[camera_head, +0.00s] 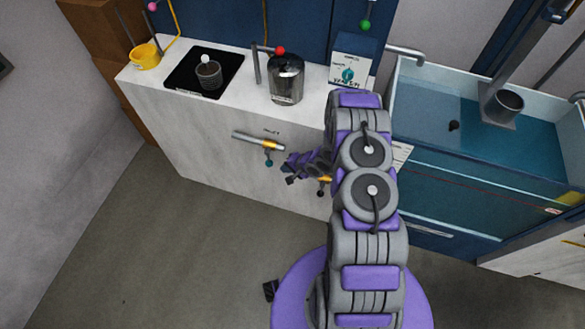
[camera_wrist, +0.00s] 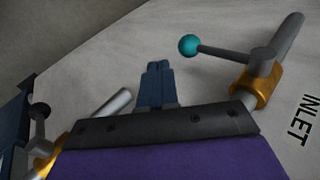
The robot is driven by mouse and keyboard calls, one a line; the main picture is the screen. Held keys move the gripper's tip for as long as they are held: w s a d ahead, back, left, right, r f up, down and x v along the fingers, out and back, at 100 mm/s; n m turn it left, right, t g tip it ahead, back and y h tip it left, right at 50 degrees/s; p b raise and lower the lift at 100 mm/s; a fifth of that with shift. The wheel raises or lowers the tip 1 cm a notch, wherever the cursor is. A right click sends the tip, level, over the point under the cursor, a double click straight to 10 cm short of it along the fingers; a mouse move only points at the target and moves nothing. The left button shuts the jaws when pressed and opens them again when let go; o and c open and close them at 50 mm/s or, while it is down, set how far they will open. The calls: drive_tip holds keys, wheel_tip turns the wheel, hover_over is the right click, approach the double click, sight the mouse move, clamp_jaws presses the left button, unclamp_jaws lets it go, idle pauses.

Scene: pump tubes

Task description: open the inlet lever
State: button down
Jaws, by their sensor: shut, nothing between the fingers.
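The inlet lever is a grey arm with a teal ball (camera_wrist: 190,45) on its end, fixed to a gold valve body (camera_wrist: 256,84) on a grey pipe. The word INLET is printed on the white panel beside it. In the head view the teal ball (camera_head: 269,163) hangs below the gold and grey pipe (camera_head: 243,143) on the counter front. My gripper (camera_head: 284,173) is just right of the ball there. In the wrist view my gripper (camera_wrist: 158,66) is shut and empty, below and left of the ball, and looks apart from it.
A second gold valve (camera_wrist: 48,153) with a dark lever is at the lower left of the wrist view. On the counter (camera_head: 146,84) stand a steel pot (camera_head: 286,80), a dark cup (camera_head: 209,75) and a control box (camera_head: 352,62). A water tank (camera_head: 480,150) is at right.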

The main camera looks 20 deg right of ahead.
drive_tip(key=shift+w+a+f+b, duration=0.15)
drive_tip(key=shift+w+a+b, duration=0.05)
drive_tip(key=shift+w+a, duration=0.6)
drive_tip(key=shift+w+a+f+b, duration=0.1)
drive_tip(key=shift+w+a+b, duration=0.1)
drive_tip(key=shift+w+a, duration=0.5)
drive_tip(key=shift+d, duration=0.25)
